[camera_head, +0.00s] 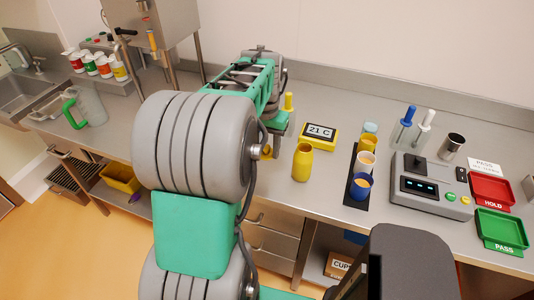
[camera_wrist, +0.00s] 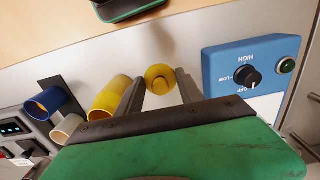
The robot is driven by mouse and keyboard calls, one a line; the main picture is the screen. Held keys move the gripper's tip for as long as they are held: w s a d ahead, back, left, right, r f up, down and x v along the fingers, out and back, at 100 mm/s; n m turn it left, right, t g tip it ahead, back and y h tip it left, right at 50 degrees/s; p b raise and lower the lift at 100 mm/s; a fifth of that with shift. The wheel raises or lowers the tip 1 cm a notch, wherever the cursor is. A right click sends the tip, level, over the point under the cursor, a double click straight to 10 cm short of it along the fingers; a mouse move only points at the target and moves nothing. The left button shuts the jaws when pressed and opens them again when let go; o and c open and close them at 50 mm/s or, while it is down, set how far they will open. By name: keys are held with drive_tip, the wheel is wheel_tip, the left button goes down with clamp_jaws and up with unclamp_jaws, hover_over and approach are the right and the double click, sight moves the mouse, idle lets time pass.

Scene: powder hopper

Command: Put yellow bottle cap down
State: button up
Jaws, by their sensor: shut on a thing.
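The yellow bottle cap (camera_wrist: 160,84) sits between the two fingertips of my gripper (camera_wrist: 160,76) in the wrist view, and the fingers are shut on it. In the head view my arm covers most of my gripper, so I cannot clearly make out the cap there. The yellow bottle (camera_head: 302,163) stands upright on the steel counter, just right of my arm's end. In the wrist view yellow shapes (camera_wrist: 108,102) show left of the fingers. I cannot tell how high the cap is above the counter.
A yellow 21 C display (camera_head: 319,135) stands behind the bottle. Cups, including a blue one (camera_head: 360,187), line a dark strip to the right. A grey scale (camera_head: 430,187) is beyond. A blue knob box (camera_wrist: 251,76) is right of my gripper in the wrist view.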

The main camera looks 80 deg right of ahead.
drive_tip(key=d+f, duration=0.3)
drive_tip(key=f, duration=0.1)
drive_tip(key=shift+w+d+f+p, duration=0.1)
drive_tip(key=shift+w+d+p, duration=0.05)
drive_tip(key=shift+w+p, duration=0.2)
drive_tip(key=f+p, duration=0.1)
drive_tip(key=f, duration=0.2)
drive_tip(key=shift+d+f, duration=0.2)
drive_tip(key=shift+f, duration=0.1)
drive_tip(key=shift+f, duration=0.2)
drive_tip(key=o, duration=1.3)
drive_tip(key=shift+r, duration=0.1)
